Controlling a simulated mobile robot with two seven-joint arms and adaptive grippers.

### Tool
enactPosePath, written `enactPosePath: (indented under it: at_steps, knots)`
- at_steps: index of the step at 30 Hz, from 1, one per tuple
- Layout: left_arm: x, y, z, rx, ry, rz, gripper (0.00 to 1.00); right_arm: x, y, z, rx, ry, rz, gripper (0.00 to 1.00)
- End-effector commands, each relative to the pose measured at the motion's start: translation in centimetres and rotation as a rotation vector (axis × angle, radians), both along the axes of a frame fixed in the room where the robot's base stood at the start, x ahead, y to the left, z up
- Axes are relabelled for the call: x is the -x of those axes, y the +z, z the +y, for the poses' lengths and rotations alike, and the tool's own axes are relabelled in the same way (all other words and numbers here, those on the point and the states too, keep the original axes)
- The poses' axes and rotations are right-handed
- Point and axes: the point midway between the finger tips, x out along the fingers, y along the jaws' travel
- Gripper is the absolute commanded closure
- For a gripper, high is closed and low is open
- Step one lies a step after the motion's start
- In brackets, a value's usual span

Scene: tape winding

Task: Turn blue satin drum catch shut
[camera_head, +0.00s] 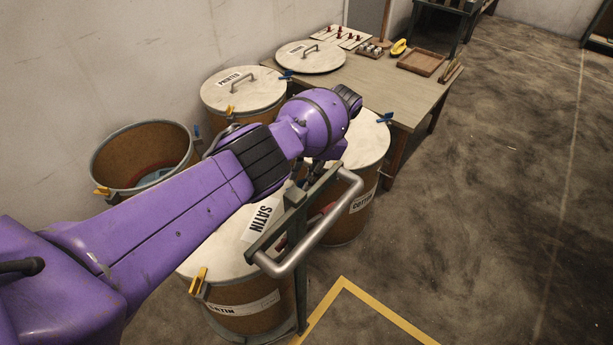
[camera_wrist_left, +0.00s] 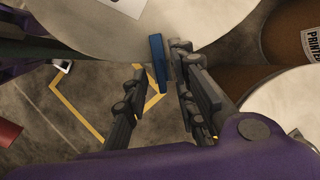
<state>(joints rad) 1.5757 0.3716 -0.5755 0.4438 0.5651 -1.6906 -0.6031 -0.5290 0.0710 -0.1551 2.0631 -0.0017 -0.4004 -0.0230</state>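The satin drum (camera_head: 240,308) stands at the lower middle of the head view with its pale lid (camera_head: 207,257) on. A yellow catch (camera_head: 198,281) shows at its left front rim. Its blue catch is hidden behind my arm there. In the left wrist view a blue catch (camera_wrist_left: 158,63) stands at the edge of a pale lid (camera_wrist_left: 85,28). My left gripper (camera_wrist_left: 157,72) is open, with a finger on either side of the blue catch, the right finger closer. I cannot tell whether that finger touches it. In the head view the gripper (camera_head: 314,176) is partly hidden. My right gripper is out of view.
A cart handle (camera_head: 310,232) crosses in front of the satin drum. The cotton drum (camera_head: 352,218) stands just behind. A printed drum (camera_head: 240,92) and an open drum (camera_head: 140,150) stand farther back. A table (camera_head: 385,85) holds small items. The floor at right is clear.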

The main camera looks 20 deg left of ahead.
Motion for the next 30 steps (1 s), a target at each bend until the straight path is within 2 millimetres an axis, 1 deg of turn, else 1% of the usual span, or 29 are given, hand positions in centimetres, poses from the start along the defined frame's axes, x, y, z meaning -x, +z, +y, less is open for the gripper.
enactPosePath:
  at_steps: [6,10,14,18,21,25,30]
  knots:
    - [-0.1,0.2,0.0,0.000,-0.001,-0.002,0.75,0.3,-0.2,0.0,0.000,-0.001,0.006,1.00]
    - [-0.5,1.2,-0.4,0.002,-0.002,-0.004,0.75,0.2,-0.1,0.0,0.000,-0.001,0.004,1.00]
    - [-1.0,3.4,-1.1,0.001,-0.002,-0.005,0.75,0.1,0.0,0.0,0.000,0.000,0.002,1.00]
    - [-1.8,6.3,-2.1,0.001,-0.002,-0.005,0.75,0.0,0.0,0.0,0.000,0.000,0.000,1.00]
    - [-2.2,8.2,-2.7,0.000,-0.002,-0.003,0.75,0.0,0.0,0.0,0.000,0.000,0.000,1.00]
    - [-2.7,9.9,-3.2,0.001,-0.002,-0.002,0.75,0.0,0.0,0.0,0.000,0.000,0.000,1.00]
    - [-2.9,11.0,-3.6,0.001,0.000,-0.001,0.75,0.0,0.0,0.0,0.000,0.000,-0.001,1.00]
